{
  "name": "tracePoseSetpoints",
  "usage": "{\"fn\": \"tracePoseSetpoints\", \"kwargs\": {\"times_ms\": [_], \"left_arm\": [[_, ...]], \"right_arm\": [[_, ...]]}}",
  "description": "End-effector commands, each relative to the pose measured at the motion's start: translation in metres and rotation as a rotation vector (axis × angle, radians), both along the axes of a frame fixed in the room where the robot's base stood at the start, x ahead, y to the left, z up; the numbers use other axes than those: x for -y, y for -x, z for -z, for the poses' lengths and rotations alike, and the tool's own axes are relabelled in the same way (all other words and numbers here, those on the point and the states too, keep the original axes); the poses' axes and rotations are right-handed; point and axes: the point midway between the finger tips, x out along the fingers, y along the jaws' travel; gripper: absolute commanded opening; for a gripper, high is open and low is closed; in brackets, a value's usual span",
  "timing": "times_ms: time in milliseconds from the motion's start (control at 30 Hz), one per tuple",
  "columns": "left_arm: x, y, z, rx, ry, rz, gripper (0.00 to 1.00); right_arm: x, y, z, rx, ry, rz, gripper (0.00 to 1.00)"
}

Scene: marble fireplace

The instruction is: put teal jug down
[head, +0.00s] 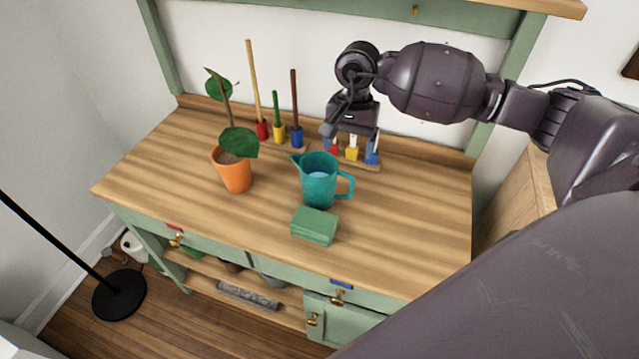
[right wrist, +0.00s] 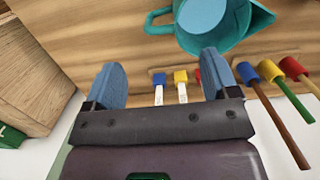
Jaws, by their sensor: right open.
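The teal jug (head: 318,187) stands upright on the wooden tabletop (head: 155,165), with its spout to the left, its handle to the right and pale blue inside it. My right gripper (head: 352,135) is behind the jug near the back of the table, apart from it. It also shows in the right wrist view (right wrist: 165,80), with its two blue fingers spread and nothing between them. In that view the jug (right wrist: 190,40) lies beyond the fingertips, its handle toward the left. My left gripper is not in view.
A green block (head: 314,224) sits just in front of the jug. A potted plant (head: 234,175) stands to its left. The tabletop's left and right front are clear.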

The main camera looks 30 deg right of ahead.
Motion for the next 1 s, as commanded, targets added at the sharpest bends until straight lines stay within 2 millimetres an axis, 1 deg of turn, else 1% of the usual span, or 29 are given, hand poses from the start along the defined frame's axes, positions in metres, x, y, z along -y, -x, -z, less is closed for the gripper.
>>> {"fn": "tracePoseSetpoints", "kwargs": {"times_ms": [33,233,300,533,800,900,1000], "left_arm": [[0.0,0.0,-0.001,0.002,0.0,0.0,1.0],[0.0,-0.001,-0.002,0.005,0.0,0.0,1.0],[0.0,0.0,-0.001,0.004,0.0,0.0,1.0],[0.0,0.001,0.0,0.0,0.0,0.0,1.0],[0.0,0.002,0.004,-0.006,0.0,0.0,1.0],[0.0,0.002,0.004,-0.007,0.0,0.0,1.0],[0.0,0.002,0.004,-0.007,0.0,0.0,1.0]], "right_arm": [[-0.001,0.001,0.007,-0.003,-0.002,0.0,0.81],[-0.004,0.003,0.036,-0.003,-0.004,-0.001,0.81],[-0.005,0.003,0.043,-0.001,-0.003,-0.002,0.81],[-0.006,0.005,0.056,-0.001,-0.003,-0.001,0.81],[-0.009,0.008,0.093,-0.002,-0.004,-0.001,0.81],[-0.01,0.008,0.099,0.0,-0.004,-0.001,0.81],[-0.01,0.008,0.1,0.001,-0.004,-0.002,0.81]]}}
